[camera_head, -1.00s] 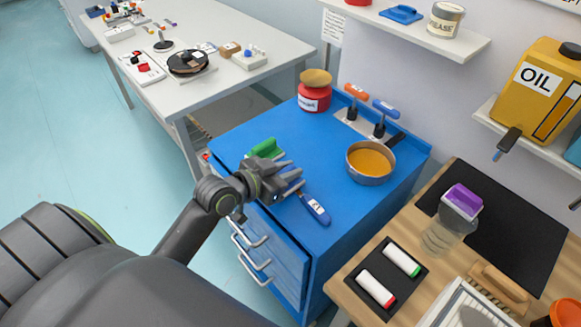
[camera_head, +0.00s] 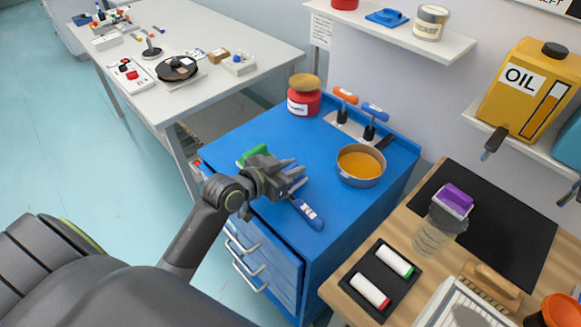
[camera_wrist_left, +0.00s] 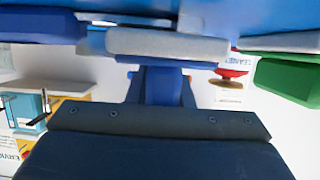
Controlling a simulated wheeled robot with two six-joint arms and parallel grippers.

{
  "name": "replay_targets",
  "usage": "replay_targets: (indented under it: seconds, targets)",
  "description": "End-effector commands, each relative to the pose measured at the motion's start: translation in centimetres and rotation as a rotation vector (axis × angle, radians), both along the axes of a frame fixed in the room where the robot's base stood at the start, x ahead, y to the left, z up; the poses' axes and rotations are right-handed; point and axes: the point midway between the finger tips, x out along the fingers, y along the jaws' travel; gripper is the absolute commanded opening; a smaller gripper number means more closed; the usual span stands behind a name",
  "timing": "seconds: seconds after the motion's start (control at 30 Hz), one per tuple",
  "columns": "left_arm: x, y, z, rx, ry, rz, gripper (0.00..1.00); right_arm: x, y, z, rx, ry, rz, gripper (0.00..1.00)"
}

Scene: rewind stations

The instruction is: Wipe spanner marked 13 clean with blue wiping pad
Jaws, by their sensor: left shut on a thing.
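A blue-handled spanner (camera_head: 308,213) with a white label lies on the blue cabinet top; the number is too small to read surely. My left gripper (camera_head: 293,179) is low over the cabinet, at the spanner's far part, and hides that part. It is shut on a blue thing, which looks like the blue wiping pad (camera_wrist_left: 160,86), mostly hidden by the fingers in the head view. I cannot tell whether the pad touches the spanner. A green-handled tool (camera_head: 254,153) lies beside the gripper, and green also shows in the left wrist view (camera_wrist_left: 290,78). My right gripper is out of view.
The blue cabinet (camera_head: 340,205) also bears a red jar (camera_head: 304,102), a pan of amber liquid (camera_head: 361,163) and a stand with orange and blue handles (camera_head: 350,125). A wooden bench (camera_head: 345,290) is at right, a white table (camera_head: 225,85) behind.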

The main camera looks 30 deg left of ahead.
Motion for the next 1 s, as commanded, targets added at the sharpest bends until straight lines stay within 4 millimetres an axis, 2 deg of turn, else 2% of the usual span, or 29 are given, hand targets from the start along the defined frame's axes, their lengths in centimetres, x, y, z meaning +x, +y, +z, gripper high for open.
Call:
replay_targets:
  seconds: [0.7,1.0]
  targets:
    - [-3.3,1.4,-0.2,0.001,0.004,0.0,0.0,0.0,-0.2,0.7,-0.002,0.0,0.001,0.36]
    - [-2.4,1.1,-0.1,-0.001,0.0,0.0,0.0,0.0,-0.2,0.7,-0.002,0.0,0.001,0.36]
